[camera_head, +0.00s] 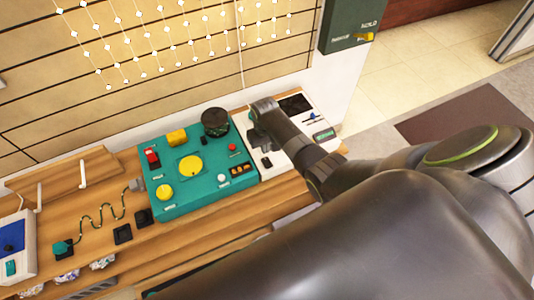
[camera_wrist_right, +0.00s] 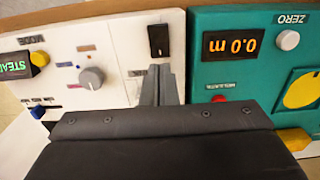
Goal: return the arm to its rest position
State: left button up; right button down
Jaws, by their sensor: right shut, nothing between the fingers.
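My right arm comes in from the lower right in the head view and reaches over the white panel (camera_head: 322,122). Its gripper (camera_head: 256,132) is over the left part of that panel, near the teal panel's edge, with its fingertips partly hidden by the hand. In the right wrist view the two fingers (camera_wrist_right: 158,72) are shut together and empty. Their tips point at a black rocker switch (camera_wrist_right: 158,40) on the white panel; I cannot tell whether they touch it. My left gripper is not in view.
The teal panel (camera_head: 213,190) with a yellow disc, buttons and a dark round part stands beside the white one on the wooden bench (camera_head: 225,229). A green box (camera_head: 345,22) hangs on the wall behind. Open floor (camera_head: 400,75) lies right of the bench.

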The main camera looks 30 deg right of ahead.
jog(key=shift+r+p, duration=0.6)
jog(key=shift+r, duration=0.2)
